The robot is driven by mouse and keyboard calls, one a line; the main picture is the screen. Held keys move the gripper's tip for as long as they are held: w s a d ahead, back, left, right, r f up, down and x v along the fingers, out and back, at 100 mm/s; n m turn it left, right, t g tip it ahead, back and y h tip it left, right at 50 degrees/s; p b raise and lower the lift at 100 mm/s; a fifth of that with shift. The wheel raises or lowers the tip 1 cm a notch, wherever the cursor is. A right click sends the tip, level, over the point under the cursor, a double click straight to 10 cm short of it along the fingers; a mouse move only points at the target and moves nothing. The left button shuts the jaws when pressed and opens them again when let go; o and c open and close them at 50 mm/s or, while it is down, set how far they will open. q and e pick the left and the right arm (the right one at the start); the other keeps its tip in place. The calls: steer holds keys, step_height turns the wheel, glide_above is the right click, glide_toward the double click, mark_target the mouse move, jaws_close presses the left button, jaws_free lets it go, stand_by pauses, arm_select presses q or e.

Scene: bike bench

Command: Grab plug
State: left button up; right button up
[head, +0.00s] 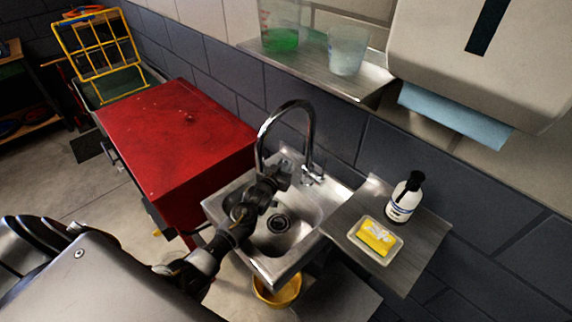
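The metal sink (311,219) is mounted against the dark tiled wall, with a tall curved faucet (273,113) at its back. A dark round fitting (280,223) with a metal ring is at the bottom of the basin; I cannot tell whether it is the open drain or a plug in it. No separate plug is clearly visible. My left gripper (276,178) is over the back left of the sink, close to the faucet base. Its fingers are small and dark, and I cannot tell whether they hold anything. My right gripper is not in view.
A red cabinet (170,130) stands left of the sink. A yellow bowl (277,292) is below the sink. A shelf with cups (347,52) is above.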

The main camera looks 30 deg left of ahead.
mark_target(285, 162)
arm_select(q)
steer(key=shift+w+f, duration=0.2)
steer(key=shift+w, duration=0.9)
steer(key=shift+c, duration=0.5)
jaws_close()
steer(key=shift+s+a+r, duration=0.1)
steer(key=shift+b, duration=0.3)
step_height(285, 162, up, 11)
steer(key=b, duration=0.2)
steer(key=s+a+b, duration=0.2)
steer(key=s+a, duration=0.1)
steer(key=s, duration=0.6)
steer(key=s+a+b, duration=0.2)
steer(key=s+a, duration=0.1)
steer(key=s, duration=0.6)
steer(key=shift+s+a+r, duration=0.2)
steer(key=shift+s+a, duration=0.05)
steer(key=shift+s, duration=0.15)
